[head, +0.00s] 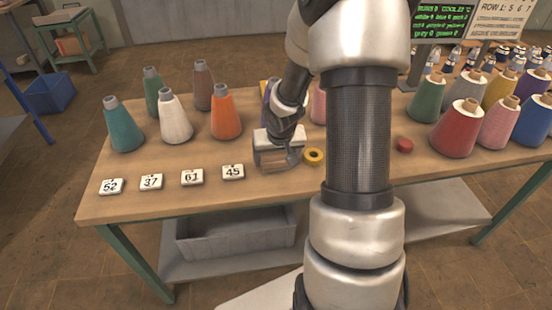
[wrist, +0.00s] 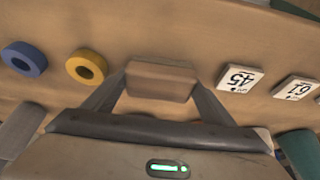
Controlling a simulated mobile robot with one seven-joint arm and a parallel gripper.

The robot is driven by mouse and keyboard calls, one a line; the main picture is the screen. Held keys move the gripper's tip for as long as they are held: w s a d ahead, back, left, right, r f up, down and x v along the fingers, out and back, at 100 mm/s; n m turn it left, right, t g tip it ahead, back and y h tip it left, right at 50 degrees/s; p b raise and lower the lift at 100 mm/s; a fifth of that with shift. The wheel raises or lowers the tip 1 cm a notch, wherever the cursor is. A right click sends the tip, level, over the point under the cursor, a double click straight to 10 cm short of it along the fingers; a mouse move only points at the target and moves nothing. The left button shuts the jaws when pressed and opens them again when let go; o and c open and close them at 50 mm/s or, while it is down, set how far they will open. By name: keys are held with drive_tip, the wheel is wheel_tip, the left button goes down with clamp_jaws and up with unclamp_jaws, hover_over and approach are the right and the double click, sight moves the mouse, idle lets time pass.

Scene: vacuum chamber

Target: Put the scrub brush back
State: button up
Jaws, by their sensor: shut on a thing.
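The scrub brush shows as a brown, wooden-looking block (wrist: 160,80) between my two fingers in the wrist view. In the head view a small part of it (head: 272,167) shows under my gripper (head: 275,160). My gripper is shut on the block, low over the front middle of the table. I cannot tell whether the block touches the tabletop. Its bristles are not visible.
A yellow ring (head: 313,156) lies just right of my gripper, and a blue ring (wrist: 24,58) lies beyond it. Number tags, including 45 (head: 233,172), lie to the left. Yarn cones, including an orange one (head: 226,113), stand behind. A grey bin (head: 235,235) sits below the tabletop (head: 150,207).

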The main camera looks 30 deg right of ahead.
drive_tip(key=shift+f, duration=0.2)
drive_tip(key=o, duration=1.1)
drive_tip(key=shift+r, duration=0.3)
drive_tip(key=p+v, duration=0.5)
drive_tip(key=v, duration=0.7)
